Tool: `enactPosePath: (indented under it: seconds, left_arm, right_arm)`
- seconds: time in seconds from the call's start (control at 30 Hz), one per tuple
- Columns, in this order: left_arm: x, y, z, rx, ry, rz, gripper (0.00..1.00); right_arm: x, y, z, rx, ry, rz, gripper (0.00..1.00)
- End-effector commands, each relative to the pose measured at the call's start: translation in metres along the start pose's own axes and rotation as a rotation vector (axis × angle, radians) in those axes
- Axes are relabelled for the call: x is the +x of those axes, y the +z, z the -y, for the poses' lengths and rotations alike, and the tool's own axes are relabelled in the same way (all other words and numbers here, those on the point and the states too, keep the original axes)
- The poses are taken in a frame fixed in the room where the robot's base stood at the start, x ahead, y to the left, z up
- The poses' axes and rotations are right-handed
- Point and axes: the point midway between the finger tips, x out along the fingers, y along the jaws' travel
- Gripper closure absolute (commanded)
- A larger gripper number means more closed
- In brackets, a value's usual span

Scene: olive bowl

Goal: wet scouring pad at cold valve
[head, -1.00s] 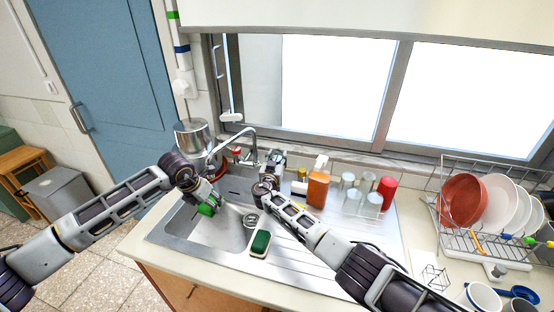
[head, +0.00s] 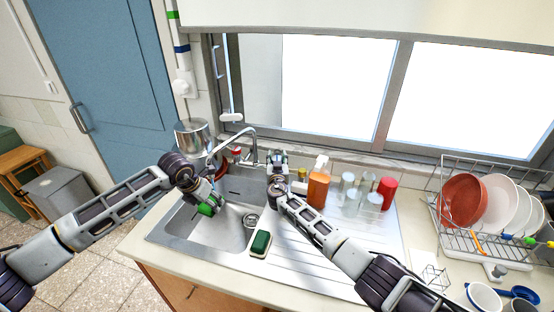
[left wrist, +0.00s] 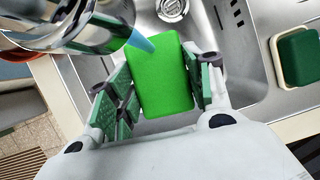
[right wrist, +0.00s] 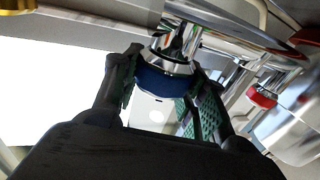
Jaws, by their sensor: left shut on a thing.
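The bright green scouring pad (left wrist: 160,75) is between the fingers of my left gripper (left wrist: 150,85), which is shut on it over the sink basin. It also shows in the head view (head: 206,209). A pale blue stream (left wrist: 140,41) runs from the chrome spout to the pad's top edge. My right gripper (right wrist: 165,85) is at the blue-banded cold valve (right wrist: 163,82). Its fingers stand on both sides of the valve and look open, with a small gap at the right finger. In the head view, my right gripper (head: 277,160) hides the valve.
A green-and-white sponge (head: 260,242) lies at the sink's front edge. A red-banded valve (right wrist: 262,97) is beside the faucet (head: 235,133). A dish rack (head: 470,235) is further right.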

Motion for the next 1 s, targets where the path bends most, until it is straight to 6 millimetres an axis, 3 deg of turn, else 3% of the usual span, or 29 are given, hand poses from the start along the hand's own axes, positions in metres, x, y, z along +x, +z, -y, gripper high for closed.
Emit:
enactPosePath:
  seconds: [0.2,0.67,1.0]
  left_arm:
    - [0.000,0.000,0.000,0.000,0.000,0.000,0.68]
    - [0.000,0.000,0.000,0.000,0.000,0.000,0.68]
    - [0.000,0.000,0.000,0.000,0.000,0.000,0.68]
  right_arm:
    - [0.000,0.001,0.000,-0.001,0.000,0.001,0.35]
    - [-0.002,0.001,0.000,-0.001,0.001,0.001,0.35]
    - [-0.017,0.001,0.000,0.000,0.000,0.000,0.35]
